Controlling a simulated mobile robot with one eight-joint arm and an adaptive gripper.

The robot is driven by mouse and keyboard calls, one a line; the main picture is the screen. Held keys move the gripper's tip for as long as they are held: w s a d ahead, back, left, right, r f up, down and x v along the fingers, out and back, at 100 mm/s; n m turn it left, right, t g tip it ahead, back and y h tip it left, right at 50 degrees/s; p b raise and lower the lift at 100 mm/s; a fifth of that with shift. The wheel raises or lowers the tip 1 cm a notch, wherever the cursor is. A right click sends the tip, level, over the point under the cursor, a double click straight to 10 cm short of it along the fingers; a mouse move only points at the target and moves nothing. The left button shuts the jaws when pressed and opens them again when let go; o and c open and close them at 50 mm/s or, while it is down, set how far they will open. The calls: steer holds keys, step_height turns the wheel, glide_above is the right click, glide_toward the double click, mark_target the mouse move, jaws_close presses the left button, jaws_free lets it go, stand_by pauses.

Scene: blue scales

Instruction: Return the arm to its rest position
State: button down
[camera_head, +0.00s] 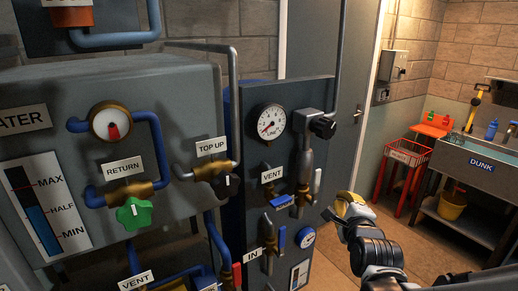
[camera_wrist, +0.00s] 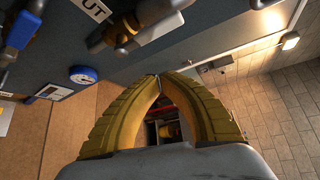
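My gripper (camera_head: 345,205) is in the head view, right of the grey panel (camera_head: 262,97) with the gauge and valves. It is at the end of my dark arm, in front of the floor and apart from the panel's right edge as far as I can see. In the wrist view, the two yellow ribbed fingers of my gripper (camera_wrist: 158,78) curve inward and their tips meet or nearly meet. A gap shows lower down between the fingers, and nothing is held in it.
A grey tank (camera_head: 75,125) with pipes, a green valve handle (camera_head: 134,214) and a gauge stands left. A red stand (camera_head: 408,152), a sink marked DUNK (camera_head: 481,167) and a yellow bucket (camera_head: 452,206) are at right. Brown floor (camera_head: 325,270) lies open beside the panel.

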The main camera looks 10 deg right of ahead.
steer(key=s+a+f+n+g+y, duration=0.2)
steer(key=s+a+n+g, duration=0.2)
steer(key=s+a+n, duration=0.4)
steer(key=s+a+f+n+g+y+b, duration=0.1)
steer(key=s+a+n, duration=0.7)
steer(key=n, duration=0.8)
steer(key=s+f+g+y, duration=0.1)
steer(key=s+f+g, duration=0.1)
steer(key=shift+s+n+g, duration=0.2)
steer(key=shift+n+g, duration=0.1)
steer(key=shift+g, duration=0.1)
